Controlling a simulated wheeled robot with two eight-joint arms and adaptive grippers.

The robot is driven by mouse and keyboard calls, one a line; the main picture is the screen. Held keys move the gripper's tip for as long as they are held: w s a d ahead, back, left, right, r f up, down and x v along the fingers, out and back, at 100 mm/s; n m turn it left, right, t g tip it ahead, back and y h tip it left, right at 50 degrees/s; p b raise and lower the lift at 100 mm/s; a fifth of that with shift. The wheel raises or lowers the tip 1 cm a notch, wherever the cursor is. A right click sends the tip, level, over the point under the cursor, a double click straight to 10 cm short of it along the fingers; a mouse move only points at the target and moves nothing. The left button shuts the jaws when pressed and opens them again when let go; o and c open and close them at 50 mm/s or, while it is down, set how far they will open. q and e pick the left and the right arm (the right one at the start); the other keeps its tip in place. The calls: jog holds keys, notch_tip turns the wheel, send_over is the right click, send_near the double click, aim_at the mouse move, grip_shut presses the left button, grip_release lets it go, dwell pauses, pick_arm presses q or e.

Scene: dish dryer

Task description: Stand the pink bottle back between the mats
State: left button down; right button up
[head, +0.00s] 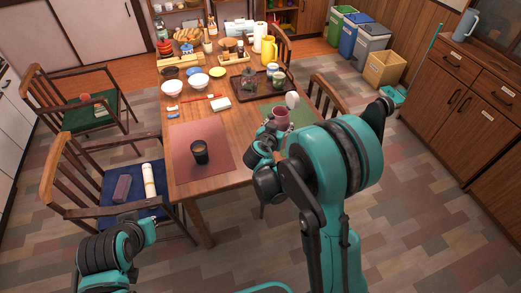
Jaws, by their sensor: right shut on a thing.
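My right gripper (273,128) is shut at a mauve, cup-like thing (282,118) over the green mat (262,114), at the right side of the table. I cannot tell whether this thing is the pink bottle; no other pink bottle is clear to me. A small white rounded thing (292,100) shows just behind it. The red mat (190,164) lies to the left, with a dark cup (200,152) on it. Bare table shows between the mats. My left arm is low at the left; its gripper's fingers are too unclear to judge.
A navy-seated chair (118,205) holds a purple box (122,188).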

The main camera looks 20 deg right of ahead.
jog(key=w+d+f+m+h, duration=0.1)
jog(key=w+d+f, duration=0.1)
jog(key=d, duration=0.2)
jog(key=w+a+f+g+b, duration=0.1)
jog(key=w+a+f+b, duration=0.4)
jog(key=a+f, duration=0.5)
jog(key=shift+w+f+b, duration=0.3)
jog(key=shift+w+f, duration=0.1)
jog(key=shift+w, duration=0.5)
jog(key=shift+f, duration=0.2)
jog(key=o, duration=1.6)
jog(key=shift+r, duration=0.1)
